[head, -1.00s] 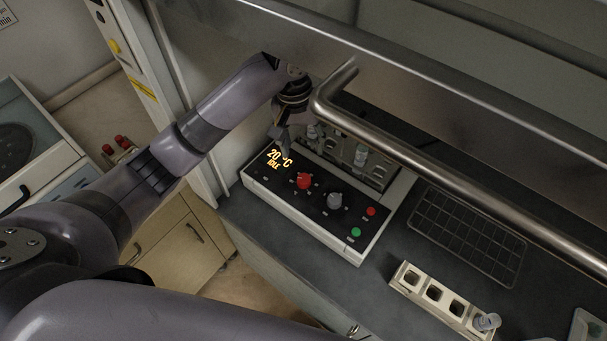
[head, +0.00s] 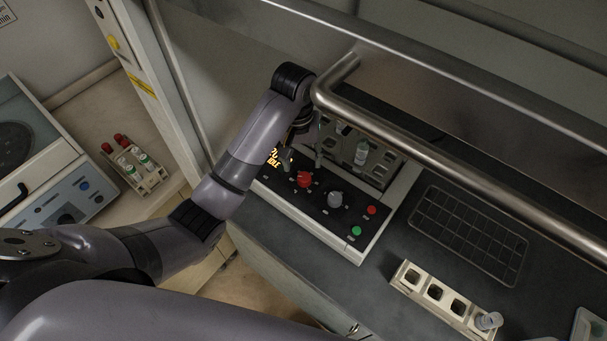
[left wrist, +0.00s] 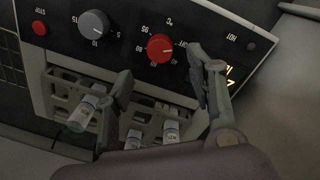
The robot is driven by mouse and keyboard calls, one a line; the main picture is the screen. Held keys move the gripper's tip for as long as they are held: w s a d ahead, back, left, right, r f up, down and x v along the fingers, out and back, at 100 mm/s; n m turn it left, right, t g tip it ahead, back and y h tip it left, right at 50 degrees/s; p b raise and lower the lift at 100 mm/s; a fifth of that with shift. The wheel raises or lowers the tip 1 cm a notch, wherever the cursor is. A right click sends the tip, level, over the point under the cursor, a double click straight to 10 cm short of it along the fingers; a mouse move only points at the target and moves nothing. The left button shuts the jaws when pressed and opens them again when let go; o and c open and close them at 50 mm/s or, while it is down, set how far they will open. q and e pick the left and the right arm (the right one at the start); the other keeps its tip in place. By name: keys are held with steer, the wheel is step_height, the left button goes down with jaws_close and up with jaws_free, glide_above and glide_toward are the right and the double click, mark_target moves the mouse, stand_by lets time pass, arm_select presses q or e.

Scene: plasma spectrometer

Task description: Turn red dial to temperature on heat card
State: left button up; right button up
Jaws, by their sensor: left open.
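The red dial (head: 304,180) sits on the black control panel (head: 316,207) of the white-edged heater unit. The orange display (head: 273,158) is partly hidden by my arm. No heat card can be made out. My right gripper is not in view.
A grey dial (head: 335,200), a red button (head: 371,210) and a green button (head: 356,231) share the panel. Vials stand in a rack (left wrist: 165,125) behind it. A metal rail (head: 440,180) crosses above. A beige vial rack (head: 436,293) lies to the right.

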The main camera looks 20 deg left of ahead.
mark_target(304, 177)
arm_select(q)
steer(key=f, duration=0.3)
steer(key=f+p, duration=0.1)
steer(key=f, duration=0.3)
steer(key=shift+d, duration=0.2)
steer(key=shift+r, duration=0.1)
steer(key=shift+c, duration=0.5)
steer(key=c, duration=1.1)
